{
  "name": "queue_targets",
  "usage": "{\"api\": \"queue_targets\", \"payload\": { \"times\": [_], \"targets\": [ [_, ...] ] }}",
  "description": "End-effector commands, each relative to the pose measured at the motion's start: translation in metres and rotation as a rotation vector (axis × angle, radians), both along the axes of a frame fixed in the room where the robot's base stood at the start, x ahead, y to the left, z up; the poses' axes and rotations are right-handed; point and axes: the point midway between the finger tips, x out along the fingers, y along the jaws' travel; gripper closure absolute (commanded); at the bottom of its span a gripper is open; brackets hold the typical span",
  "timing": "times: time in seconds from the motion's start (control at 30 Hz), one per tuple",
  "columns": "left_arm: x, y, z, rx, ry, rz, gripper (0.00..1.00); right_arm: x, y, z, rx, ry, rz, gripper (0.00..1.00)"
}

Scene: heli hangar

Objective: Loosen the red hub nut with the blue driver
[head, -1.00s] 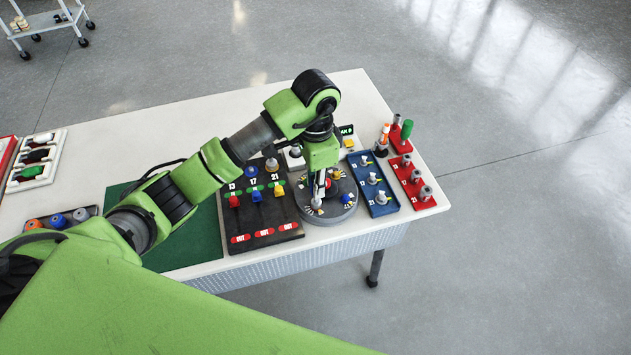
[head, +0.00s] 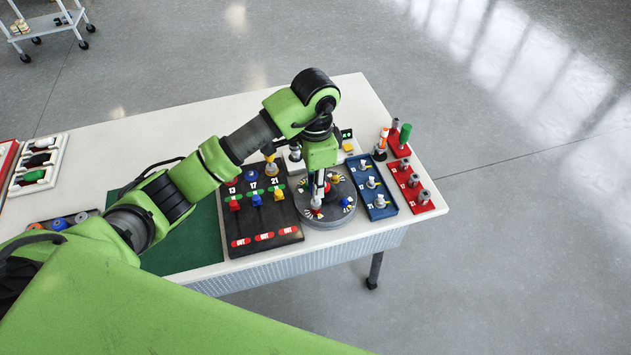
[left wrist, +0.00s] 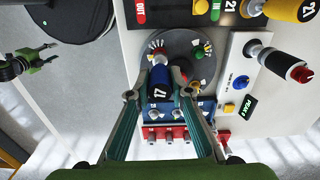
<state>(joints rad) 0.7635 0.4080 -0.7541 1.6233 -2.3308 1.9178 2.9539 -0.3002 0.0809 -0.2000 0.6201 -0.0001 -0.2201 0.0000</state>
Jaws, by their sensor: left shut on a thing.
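My left gripper (head: 317,188) hangs over the round grey hub plate (head: 325,222) on the bench. In the left wrist view the left gripper (left wrist: 160,96) is shut on the blue driver (left wrist: 160,78), marked 17. The driver points down at the hub, and its tip is close to the red nut (left wrist: 157,43). I cannot tell whether tip and nut touch. In the head view the gripper hides most of the driver. A blue nut (head: 346,203) and a yellow nut (head: 335,179) also sit on the hub. My right gripper is absent from the head view.
Left of the hub is a black board (head: 262,220) with red, blue and yellow pieces. Right of the hub are a blue tray (head: 383,212) and a red rack (head: 424,208). A green mat (head: 195,250) lies clear at left.

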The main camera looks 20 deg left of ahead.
Motion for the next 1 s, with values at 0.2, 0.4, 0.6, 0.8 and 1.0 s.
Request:
{"api": "queue_targets", "payload": {
  "times": [0.2, 0.4, 0.6, 0.8, 1.0],
  "targets": [
    [0.0, 0.0, 0.009, 0.0, 0.0, 0.0, 1.0, 0.0, 0.0, 0.008, 0.0, 0.0, 0.0, 0.6],
    [0.0, 0.0, 0.014, 0.0, 0.0, 0.0, 1.0, 0.0, 0.0, 0.013, 0.0, 0.0, 0.0, 0.6],
    [0.0, 0.0, 0.017, 0.0, 0.0, 0.0, 1.0, 0.0, 0.0, 0.016, 0.001, 0.0, 0.0, 0.6],
    [0.0, 0.0, 0.033, 0.001, -0.001, 0.0, 1.0, 0.0, 0.001, 0.03, 0.001, -0.001, -0.001, 0.6],
    [0.0, 0.0, 0.049, 0.001, 0.001, 0.0, 1.0, 0.0, 0.002, 0.045, 0.002, -0.001, -0.001, 0.6]
  ]
}}
